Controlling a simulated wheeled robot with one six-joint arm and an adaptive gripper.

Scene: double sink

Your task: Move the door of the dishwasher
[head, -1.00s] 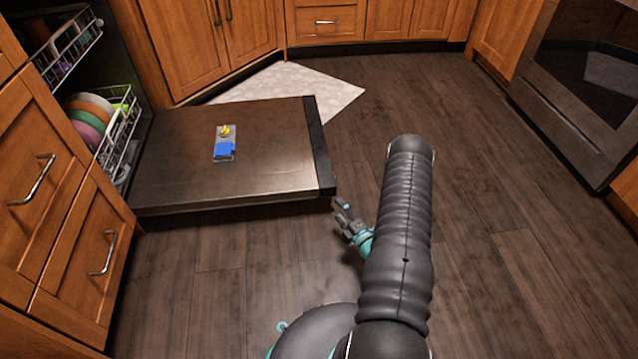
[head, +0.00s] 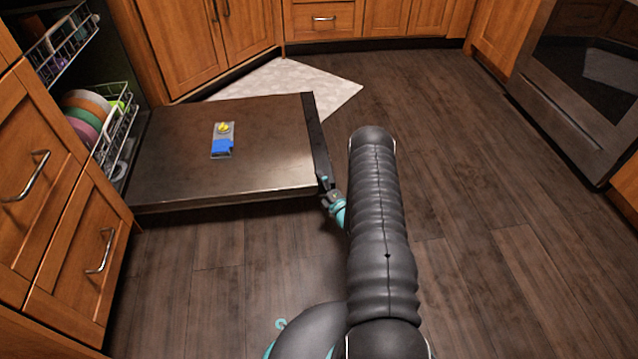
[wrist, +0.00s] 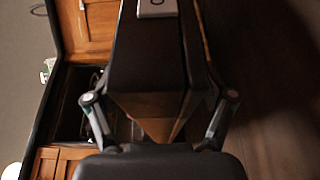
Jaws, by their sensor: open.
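The dishwasher door (head: 265,165) is folded down and lies about level above the floor, its outer end towards the middle of the room. My gripper (head: 325,188) is at the near corner of that outer end, partly hidden by my arm in the head view. In the wrist view my gripper (wrist: 160,140) has its fingers spread to both sides, with the dark door end (wrist: 150,65) between them in the picture. I cannot tell whether the fingers touch the door.
A detergent tray with a blue and a yellow part (head: 223,142) shows on the door's inner face. The lower rack (head: 115,130) with plates and the upper rack (head: 60,50) stand inside at left. A pale rug (head: 290,85) lies behind the door. The floor at right is clear up to the oven (head: 570,90).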

